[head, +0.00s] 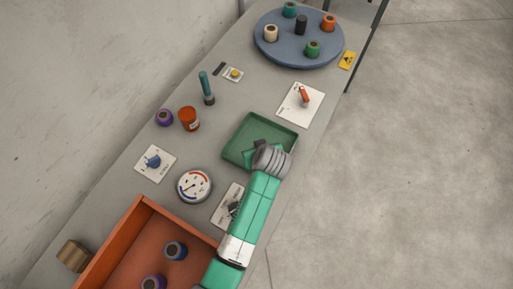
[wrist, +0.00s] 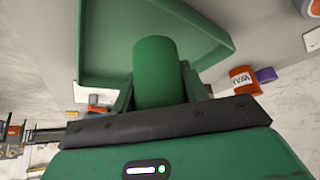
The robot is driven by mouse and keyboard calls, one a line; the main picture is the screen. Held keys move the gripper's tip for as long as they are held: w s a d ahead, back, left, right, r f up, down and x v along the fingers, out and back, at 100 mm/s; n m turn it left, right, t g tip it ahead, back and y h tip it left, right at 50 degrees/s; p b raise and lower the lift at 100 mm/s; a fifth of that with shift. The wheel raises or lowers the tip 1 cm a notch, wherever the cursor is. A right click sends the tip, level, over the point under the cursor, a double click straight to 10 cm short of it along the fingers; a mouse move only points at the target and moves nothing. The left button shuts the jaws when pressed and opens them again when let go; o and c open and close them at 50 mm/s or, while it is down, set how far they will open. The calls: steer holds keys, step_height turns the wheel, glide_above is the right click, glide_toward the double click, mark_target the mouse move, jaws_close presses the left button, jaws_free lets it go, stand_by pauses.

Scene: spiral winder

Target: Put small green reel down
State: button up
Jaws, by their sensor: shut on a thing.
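My gripper (wrist: 158,88) is shut on the small green reel (wrist: 154,62), which stands out between the two fingers in the wrist view. A shallow green tray (wrist: 222,38) lies beyond the reel in that view. In the head view, my gripper (head: 250,155) is over the lower part of the green tray (head: 258,122), and my wrist hides the tray's lower right corner. The held reel is hidden or cannot be made out there. I cannot tell whether the reel touches the tray floor.
A blue round turntable (head: 268,55) at the far end carries several reels. Left of the tray stand an orange-red jar (head: 189,119), a purple reel (head: 164,117) and a teal-handled tool (head: 205,86). A dial (head: 194,185) and an orange bin (head: 118,238) are nearer.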

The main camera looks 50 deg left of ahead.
steer(key=w+a, duration=0.2)
steer(key=a, duration=0.1)
steer(key=shift+a+f, duration=0.15)
steer(key=shift+f, duration=0.05)
steer(key=shift+f+b, duration=0.85)
steer(key=shift+f, duration=0.85)
steer(key=shift+f, duration=0.15)
steer(key=o, duration=1)
steer(key=p+v, duration=0.3)
steer(key=v, duration=0.9)
steer(key=shift+p, duration=0.4)
